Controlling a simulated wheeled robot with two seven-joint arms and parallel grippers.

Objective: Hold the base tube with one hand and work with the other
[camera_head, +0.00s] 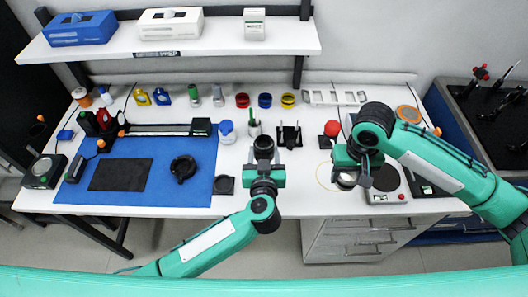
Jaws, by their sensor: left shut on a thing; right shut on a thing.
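My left gripper (264,168) is in the middle of the bench, shut on a short black tube (264,147) that stands out beyond its fingers. This looks like the base tube. My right gripper (347,172) is to the right of it, shut on a small dark piece with a pale round face (346,180). Much of that piece is hidden by the gripper, so I cannot tell what it is. The two held things are apart from each other.
A blue mat (140,199) on the left carries a black pad (121,175) and a black ring-shaped part (183,168). A black stand (289,136) stands between and behind my grippers. Coloured rings, bottles and a white rack (334,97) line the back.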

